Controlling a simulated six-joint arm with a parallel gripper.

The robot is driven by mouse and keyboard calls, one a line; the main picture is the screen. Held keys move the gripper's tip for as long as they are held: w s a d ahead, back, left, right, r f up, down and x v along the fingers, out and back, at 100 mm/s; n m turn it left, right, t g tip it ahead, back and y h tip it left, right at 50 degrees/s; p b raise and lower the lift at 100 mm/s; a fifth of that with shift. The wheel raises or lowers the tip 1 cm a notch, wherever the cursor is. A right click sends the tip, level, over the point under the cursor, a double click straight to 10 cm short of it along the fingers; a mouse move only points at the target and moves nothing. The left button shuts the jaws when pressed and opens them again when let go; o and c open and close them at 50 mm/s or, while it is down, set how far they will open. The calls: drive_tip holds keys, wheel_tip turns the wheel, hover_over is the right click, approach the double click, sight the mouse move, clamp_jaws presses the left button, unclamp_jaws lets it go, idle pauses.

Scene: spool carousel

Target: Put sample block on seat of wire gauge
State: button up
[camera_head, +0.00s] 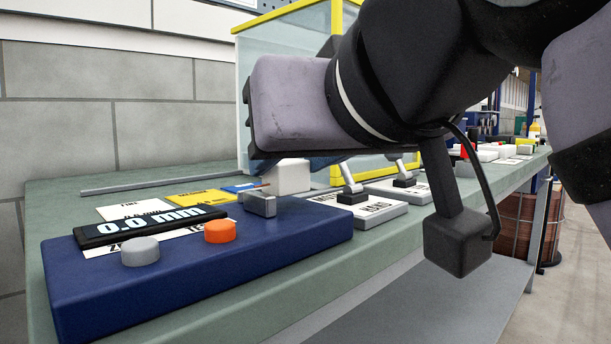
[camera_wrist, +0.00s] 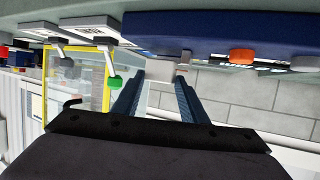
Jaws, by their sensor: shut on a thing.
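The wire gauge (camera_head: 200,255) is a long dark-blue box on the bench, with a display reading 0.0 mm, a grey button and an orange button. Its seat (camera_head: 260,204) appears to be the small metal block near its back edge. A white sample block (camera_head: 288,176) shows just behind and right of the seat, with a thin copper-coloured line at its left. In the wrist view, my gripper (camera_wrist: 160,80) is shut on the pale block (camera_wrist: 160,71), beside the gauge (camera_wrist: 200,32). Whether the block touches anything below is hidden.
White labelled plates with toggle levers (camera_head: 375,210) stand right of the gauge. A clear, yellow-edged enclosure (camera_head: 285,70) rises behind. Yellow and white cards (camera_head: 192,197) and a grey rail (camera_head: 150,185) lie behind the gauge.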

idle(0.3)
drive_tip(key=shift+f, duration=0.4)
drive_tip(key=shift+f+b, duration=0.2)
drive_tip(key=shift+b, duration=0.15)
drive_tip(key=o, duration=1.1)
drive_tip(key=shift+r, duration=0.1)
